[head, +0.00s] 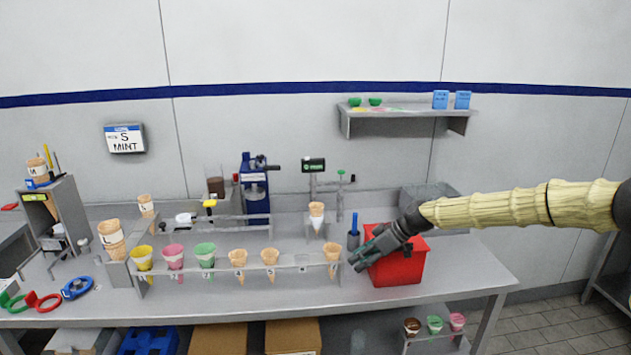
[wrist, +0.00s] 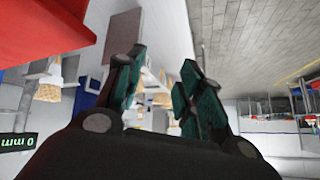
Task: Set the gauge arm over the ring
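A gauge post with a dark display (head: 313,164) stands at the back of the bench. A horizontal arm (head: 335,183) with a green knob (head: 341,173) extends right of the post. A small stand (head: 316,228) below the display holds a waffle cone (head: 316,209), and its ring is too small to make out. In the wrist view the display (wrist: 18,142) appears upside down and reads 0 mm. My gripper (head: 362,257) is in front of the red bin, right of and nearer than the gauge. Its fingers (wrist: 155,90) are apart with nothing between them.
The red bin (head: 398,268) is close beside my gripper, and it fills the upper left of the wrist view (wrist: 40,30). Red (head: 42,302) and blue (head: 76,288) loops lie far left.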

